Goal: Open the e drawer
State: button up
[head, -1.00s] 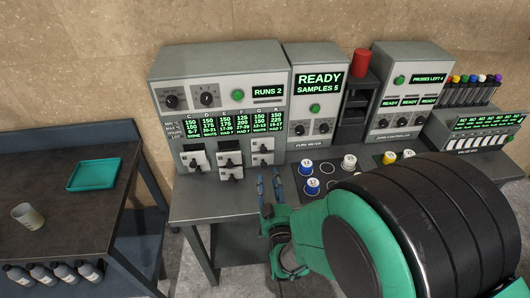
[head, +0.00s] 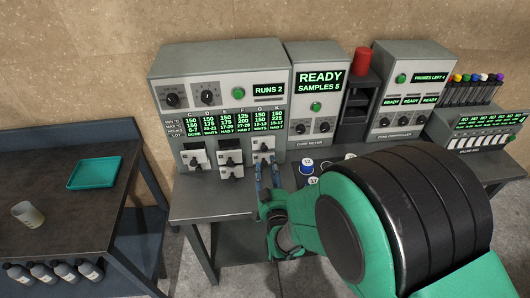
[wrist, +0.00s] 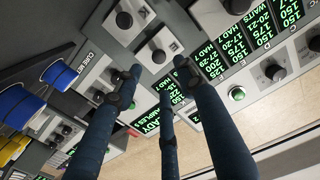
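The grey press (head: 220,85) carries white drawer fronts with black knobs below its green display, in three columns under the C to K readouts. The middle column has an upper front (head: 229,157) and a lower one (head: 231,171). The drawer letters are too small to read, so I cannot tell which is e. My gripper (head: 266,180) is just below and in front of the right column (head: 263,157). In the wrist view, its dark blue fingers (wrist: 155,82) are spread and empty, near a knobbed drawer front (wrist: 158,48); contact is not clear.
The cure meter (head: 315,90) stands right of the press. Blue-topped cups (head: 307,166) sit on the bench, partly hidden by my arm. At the left, a dark table (head: 100,215) holds a teal tray (head: 93,172) and a beaker (head: 28,214). A gap separates the tables.

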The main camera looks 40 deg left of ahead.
aim_at(265, 150)
jog(key=b+x, duration=0.1)
jog(key=x, duration=0.7)
jog(key=shift+w+a+f, duration=0.1)
jog(key=shift+w+a, duration=0.1)
grip_shut()
